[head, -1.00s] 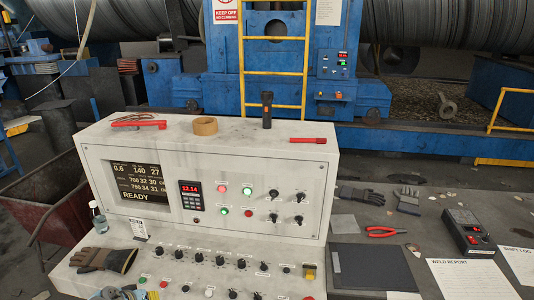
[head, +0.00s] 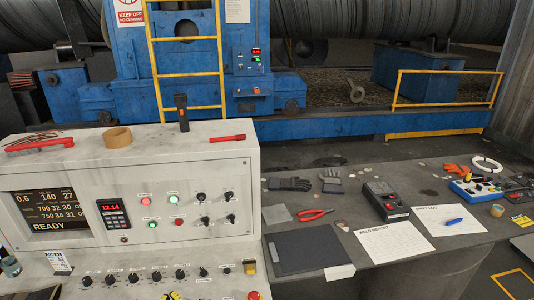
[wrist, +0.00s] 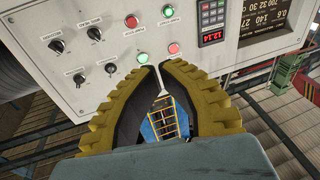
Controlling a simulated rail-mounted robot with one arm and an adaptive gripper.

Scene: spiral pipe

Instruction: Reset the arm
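My gripper (wrist: 159,66) shows in the wrist view with two curved, yellow ribbed fingers. Their tips come close together, with a narrow gap between them. In the head view, a small yellow and black piece at the bottom edge, over the console (head: 218,165), seems to be a fingertip of mine. The rest of the arm is hidden.
The grey table (head: 340,215) at right holds gloves, red pliers (head: 316,215), a black meter box (head: 385,200) and papers. Blue machinery with a yellow ladder stands behind.

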